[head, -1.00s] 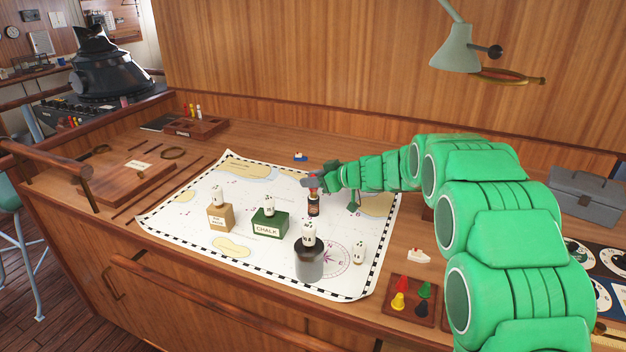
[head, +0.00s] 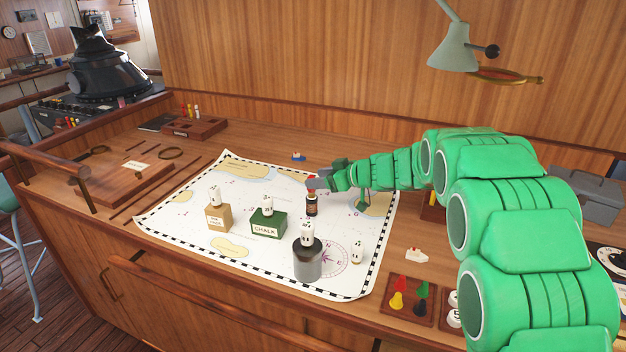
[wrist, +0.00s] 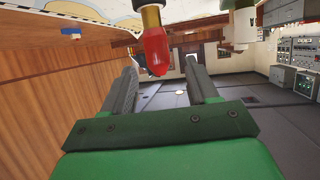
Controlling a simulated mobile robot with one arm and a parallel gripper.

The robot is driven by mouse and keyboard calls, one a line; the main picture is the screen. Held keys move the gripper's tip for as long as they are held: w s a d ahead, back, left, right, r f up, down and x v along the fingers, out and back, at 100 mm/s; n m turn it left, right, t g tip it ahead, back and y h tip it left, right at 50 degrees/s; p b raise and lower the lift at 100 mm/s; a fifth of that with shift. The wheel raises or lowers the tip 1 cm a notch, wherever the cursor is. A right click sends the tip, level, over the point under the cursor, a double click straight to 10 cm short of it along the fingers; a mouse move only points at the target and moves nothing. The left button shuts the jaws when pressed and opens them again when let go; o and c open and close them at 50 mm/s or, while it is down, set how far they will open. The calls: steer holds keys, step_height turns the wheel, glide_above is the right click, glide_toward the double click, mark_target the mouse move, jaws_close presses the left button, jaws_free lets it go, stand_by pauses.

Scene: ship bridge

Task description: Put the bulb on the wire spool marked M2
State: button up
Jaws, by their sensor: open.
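The red bulb (head: 311,181) stands upright on a small dark bottle-like holder (head: 312,205) on the chart. It also shows red with a brass base in the wrist view (wrist: 155,48). My gripper (head: 317,184) is open at the bulb's height. In the wrist view its jaws (wrist: 160,75) are apart, with the bulb's tip near the gap.
The chart (head: 190,232) covers the middle of the wooden desk. A tray of coloured pegs (head: 409,300) and a small white boat (head: 416,255) lie at right. A lamp (head: 455,50) hangs above. The chart's left part is clear.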

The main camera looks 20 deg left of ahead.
steer(key=v, duration=0.8)
steer(key=shift+d, duration=0.35)
steer(key=shift+r, duration=0.1)
